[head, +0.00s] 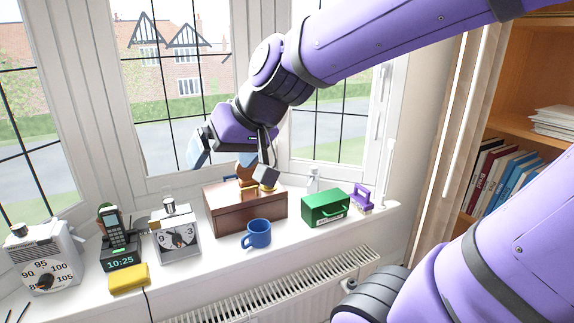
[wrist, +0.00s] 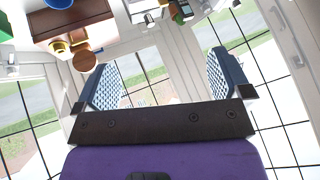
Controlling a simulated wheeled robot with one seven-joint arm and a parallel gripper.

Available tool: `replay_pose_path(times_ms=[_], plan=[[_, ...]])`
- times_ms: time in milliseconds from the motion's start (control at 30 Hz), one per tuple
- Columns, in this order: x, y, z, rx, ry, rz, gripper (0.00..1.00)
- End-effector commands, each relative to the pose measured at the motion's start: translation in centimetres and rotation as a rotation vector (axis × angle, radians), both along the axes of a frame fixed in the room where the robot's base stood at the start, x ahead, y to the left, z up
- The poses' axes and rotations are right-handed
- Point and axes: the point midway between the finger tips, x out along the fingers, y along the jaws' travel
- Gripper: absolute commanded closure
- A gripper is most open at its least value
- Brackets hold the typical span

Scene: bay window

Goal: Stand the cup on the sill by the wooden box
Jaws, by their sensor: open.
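The blue cup (head: 259,235) stands upright on the white sill, close in front of the wooden box (head: 228,216), with its handle to the left. In the wrist view part of the cup (wrist: 58,3) is cut off by the top edge, beside the wooden box (wrist: 85,18). My gripper (head: 232,166) is open and empty, above and behind the box on the window side. In the wrist view its two blue-padded fingers (wrist: 165,80) are wide apart with only window and frame between them.
A small brown and gold object (head: 247,172) stands on the box, partly hidden by my gripper. To the right are a green box (head: 325,209) and a purple item (head: 361,197).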

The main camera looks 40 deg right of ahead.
Motion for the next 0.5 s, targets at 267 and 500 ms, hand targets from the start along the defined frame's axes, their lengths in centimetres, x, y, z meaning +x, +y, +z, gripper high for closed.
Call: replay_pose_path(times_ms=[267, 500], plan=[[-8.7, -3.3, 0.3, -0.228, 0.123, 0.014, 0.04], [-10.6, -4.7, 0.2, -0.293, 0.156, -0.011, 0.04]])
